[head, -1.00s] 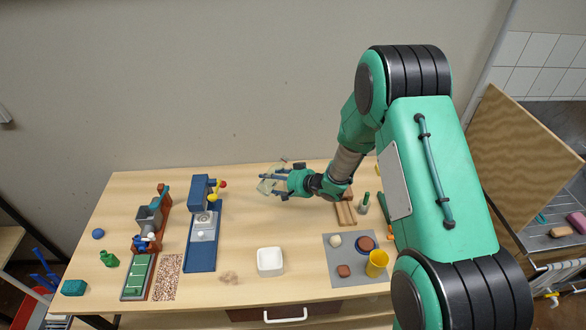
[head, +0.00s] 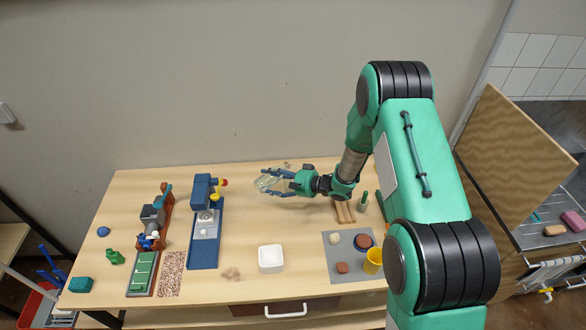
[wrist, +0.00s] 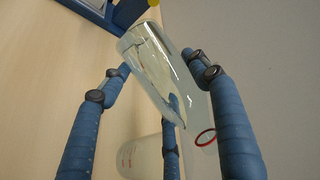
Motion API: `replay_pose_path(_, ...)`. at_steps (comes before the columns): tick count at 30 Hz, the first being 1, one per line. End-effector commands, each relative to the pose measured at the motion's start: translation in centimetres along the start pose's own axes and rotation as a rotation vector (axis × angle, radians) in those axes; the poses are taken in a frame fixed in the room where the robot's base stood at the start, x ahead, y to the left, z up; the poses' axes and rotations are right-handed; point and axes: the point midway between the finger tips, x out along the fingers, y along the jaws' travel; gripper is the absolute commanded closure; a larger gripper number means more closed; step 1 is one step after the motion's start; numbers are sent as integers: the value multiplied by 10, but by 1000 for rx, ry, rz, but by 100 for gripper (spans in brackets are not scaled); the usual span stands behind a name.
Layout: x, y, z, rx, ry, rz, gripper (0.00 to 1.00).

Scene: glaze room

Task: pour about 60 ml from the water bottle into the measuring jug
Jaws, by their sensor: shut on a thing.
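My gripper (head: 272,184) is over the back middle of the table, its blue fingers shut on a clear, glassy vessel that looks like the water bottle (head: 265,183). In the wrist view the bottle (wrist: 160,70) lies slanted between the fingers, with a red ring towards its lower right end. A second clear vessel with small red marks, probably the measuring jug (wrist: 138,160), shows behind the fingers at the bottom of the wrist view, partly hidden. I cannot make out the jug separately in the head view. The water level and any flow cannot be told.
A blue stand (head: 205,235) with a yellow and a red knob is left of my gripper. A white square bowl (head: 271,260) stands in front. At right are wooden blocks (head: 344,211) and a grey mat (head: 340,248) with a yellow cup (head: 373,262). The table between is clear.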

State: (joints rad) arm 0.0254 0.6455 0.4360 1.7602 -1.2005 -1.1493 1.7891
Motion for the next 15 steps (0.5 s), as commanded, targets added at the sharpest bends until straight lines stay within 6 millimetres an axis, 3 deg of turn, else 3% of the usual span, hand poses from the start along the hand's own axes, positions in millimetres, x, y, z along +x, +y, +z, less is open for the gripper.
replay_pose_path(15,-2,-9,0,70,-19,-38,71)
